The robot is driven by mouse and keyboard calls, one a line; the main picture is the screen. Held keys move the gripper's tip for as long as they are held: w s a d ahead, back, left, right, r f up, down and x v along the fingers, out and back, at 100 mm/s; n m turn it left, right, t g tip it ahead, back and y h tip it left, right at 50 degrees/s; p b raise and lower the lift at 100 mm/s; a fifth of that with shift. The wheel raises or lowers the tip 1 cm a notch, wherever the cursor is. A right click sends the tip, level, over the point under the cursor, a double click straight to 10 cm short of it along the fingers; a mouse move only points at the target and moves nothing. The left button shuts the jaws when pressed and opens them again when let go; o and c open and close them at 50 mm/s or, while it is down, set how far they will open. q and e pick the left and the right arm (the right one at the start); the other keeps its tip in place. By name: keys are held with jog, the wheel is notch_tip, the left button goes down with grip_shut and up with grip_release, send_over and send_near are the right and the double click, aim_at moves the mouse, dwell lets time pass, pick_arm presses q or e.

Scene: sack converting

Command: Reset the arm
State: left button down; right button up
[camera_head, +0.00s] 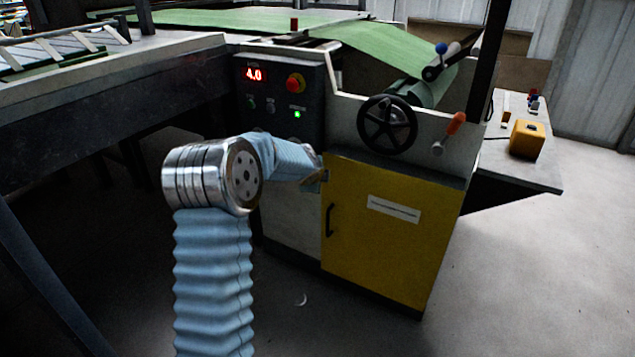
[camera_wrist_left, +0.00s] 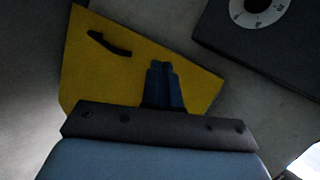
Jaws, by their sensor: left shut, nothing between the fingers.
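My left arm rises from the bottom of the head view in a pale blue sleeve and bends right at a metal joint. My left gripper (camera_head: 322,178) is in front of the machine, near the top left corner of its yellow door (camera_head: 385,240). In the left wrist view the two dark blue fingers (camera_wrist_left: 165,85) are together and hold nothing. The yellow door (camera_wrist_left: 125,75) with its black handle (camera_wrist_left: 108,45) lies beyond them. I cannot tell whether the fingers touch the machine. My right gripper is in neither view.
The control panel (camera_head: 270,95) shows a red 4.0, a red knob and a lit green light. A black handwheel (camera_head: 387,125) and an orange-handled lever (camera_head: 450,132) stick out to the right. A side table (camera_head: 510,175) bears a yellow box (camera_head: 527,139). Floor is open at right.

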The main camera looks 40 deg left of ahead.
pick_arm(q)
jog(key=s+r, duration=0.5)
jog(key=s, duration=0.1)
jog(key=shift+s+d+r, duration=0.2)
jog(key=shift+d, duration=0.1)
